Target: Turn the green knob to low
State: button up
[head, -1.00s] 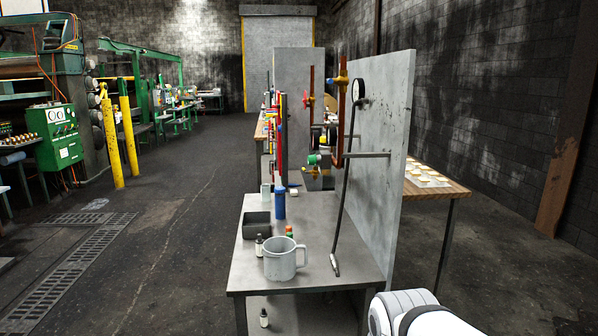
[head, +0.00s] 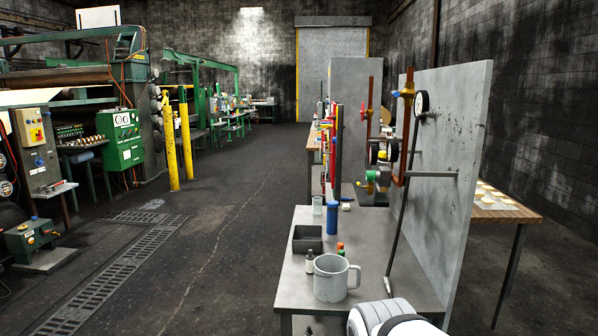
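A green knob (head: 372,175) sits on the pipework in front of the grey upright panel (head: 447,150), above the far part of the metal bench. It is small in the head view, and its setting and any low mark cannot be read. A white rounded part of my arm shows at the bottom edge, right of centre, near the bench's front. My gripper's fingers are not in view.
The metal bench (head: 300,270) carries a grey mug (head: 336,278), a dark tray (head: 307,239), a blue bottle (head: 332,217) and small bottles. A long dark rod (head: 403,210) leans by the panel. Open floor (head: 215,240) lies left of the bench, with machines further left.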

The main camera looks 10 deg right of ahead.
aim_at(370, 176)
jog(key=u, duration=0.2)
jog(key=i, duration=1.65)
jog(key=z, duration=0.6)
jog(key=k, duration=0.8)
jog(key=z, duration=0.15)
jog(key=i, duration=0.85)
jog(key=u, duration=0.05)
